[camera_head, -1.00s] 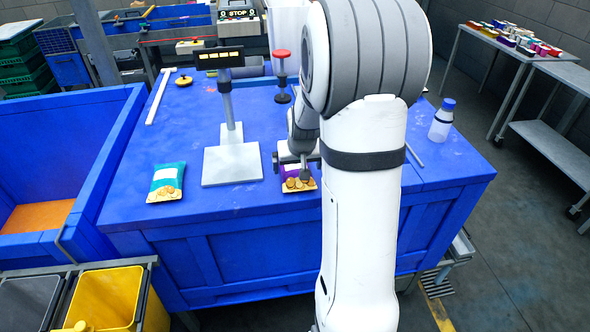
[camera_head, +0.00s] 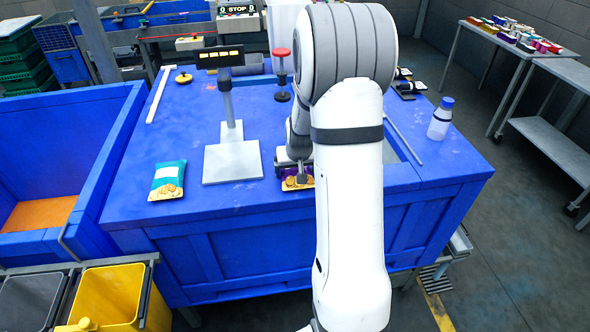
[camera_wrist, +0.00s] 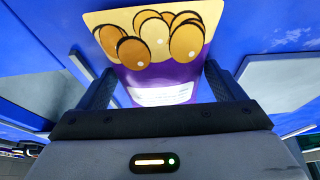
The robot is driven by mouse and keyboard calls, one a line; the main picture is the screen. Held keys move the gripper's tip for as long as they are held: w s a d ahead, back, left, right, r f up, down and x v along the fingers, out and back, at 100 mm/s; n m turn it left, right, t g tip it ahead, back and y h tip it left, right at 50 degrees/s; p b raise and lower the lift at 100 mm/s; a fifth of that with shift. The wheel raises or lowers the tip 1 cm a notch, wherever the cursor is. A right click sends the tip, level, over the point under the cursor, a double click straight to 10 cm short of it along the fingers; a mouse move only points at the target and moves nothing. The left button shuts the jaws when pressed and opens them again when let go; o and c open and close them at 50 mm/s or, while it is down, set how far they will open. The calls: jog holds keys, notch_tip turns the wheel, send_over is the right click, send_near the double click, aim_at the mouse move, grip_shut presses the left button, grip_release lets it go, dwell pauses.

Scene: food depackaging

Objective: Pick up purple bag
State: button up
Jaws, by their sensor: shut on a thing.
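The purple bag (camera_wrist: 160,76) has a cream end with round golden biscuits and a white label. In the wrist view it lies between the two dark fingers of my gripper (camera_wrist: 165,88), which are shut on its sides. In the head view the purple bag (camera_head: 297,183) shows at the table's front, right of the grey stand, partly hidden under my gripper (camera_head: 293,168) and arm. I cannot tell whether the bag is clear of the table.
A teal bag (camera_head: 167,180) lies on the blue table (camera_head: 240,200) to the left. A grey stand (camera_head: 232,163) with a display is close to my gripper's left. A bottle (camera_head: 440,119) stands at the right, and a red-topped post (camera_head: 282,75) is behind.

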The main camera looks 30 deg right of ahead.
jog(key=shift+c, duration=0.9)
